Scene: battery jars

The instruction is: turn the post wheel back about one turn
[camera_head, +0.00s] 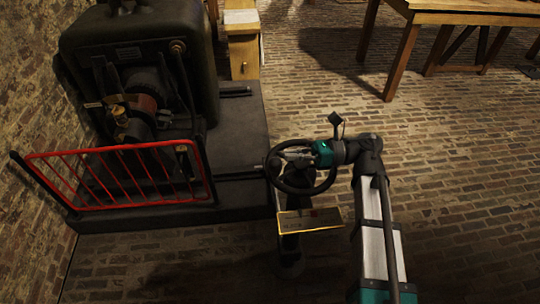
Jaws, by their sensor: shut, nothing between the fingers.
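The post wheel (330,181) is a dark handwheel at the top of a short dark post (290,245). A sign plate (309,220) with a pale yellow edge sits on the post below the wheel. My gripper (284,156) reaches in from the right, at the upper part of the wheel. Its fingers are shut with nothing between them. They overlap the wheel in this view, and I cannot tell whether they touch it. The wheel's hub is partly hidden by the gripper.
A red railing (118,148) stands left of the post, before a large dark machine (140,50) on a dark plinth (240,140). A wooden table (470,12) stands at the back right. A yellowish wooden piece (243,55) stands at the back. The brick floor at right is clear.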

